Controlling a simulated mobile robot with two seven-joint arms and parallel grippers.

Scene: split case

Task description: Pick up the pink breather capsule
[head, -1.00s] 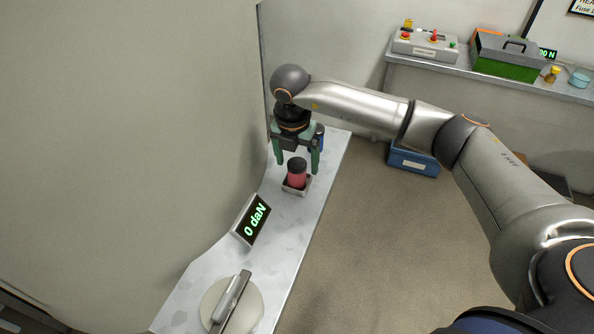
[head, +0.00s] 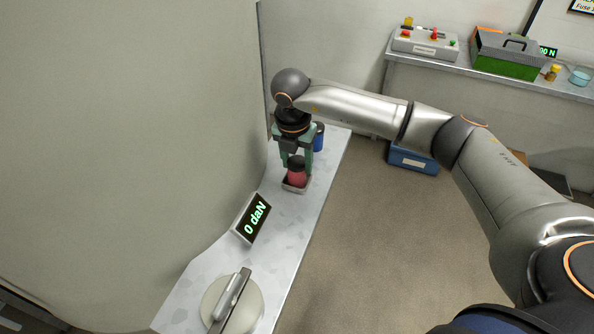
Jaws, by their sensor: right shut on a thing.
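The pink breather capsule (head: 297,177), a pink cylinder with a dark cap, stands upright in a small shallow tray (head: 287,188) on the narrow grey counter. My right gripper (head: 297,165), with green fingers, points down from above and is shut on the capsule near its dark top. The fingers partly hide the upper part of the capsule. The capsule's base appears to be still in the tray. My left gripper is out of view.
A blue cylinder (head: 319,138) stands just behind the gripper. A display reading 0 daN (head: 252,218) and a round lid with a bar handle (head: 230,303) lie nearer on the counter (head: 283,228). A large beige wall (head: 130,130) borders the counter's left.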

